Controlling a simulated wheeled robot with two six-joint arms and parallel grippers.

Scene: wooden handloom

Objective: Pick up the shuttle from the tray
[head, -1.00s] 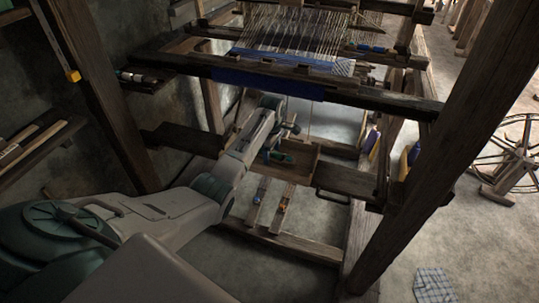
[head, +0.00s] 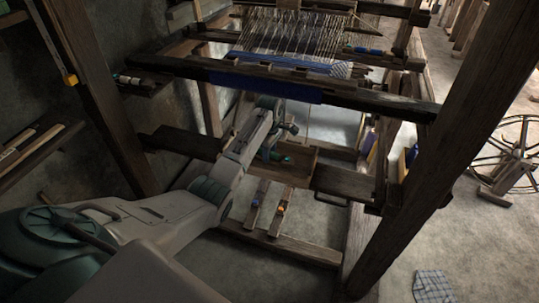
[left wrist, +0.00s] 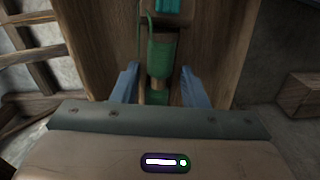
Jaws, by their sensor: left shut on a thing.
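The shuttle (left wrist: 160,55) is a slim wooden piece wound with green thread. In the left wrist view it runs up the picture, between the two bluish fingers of my left gripper (left wrist: 160,86). The fingers are shut on it. Behind it is the brown wooden floor of the tray (left wrist: 100,45). In the head view my left gripper (head: 270,152) reaches down at the tray (head: 303,162), and a bit of green shows beside it. Whether the shuttle touches the tray floor I cannot tell. My right gripper is not in view.
A thick post (head: 420,150) stands to the right. Two treadles (head: 281,208) lie below. A spoked wheel (head: 518,150) stands on the floor at right.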

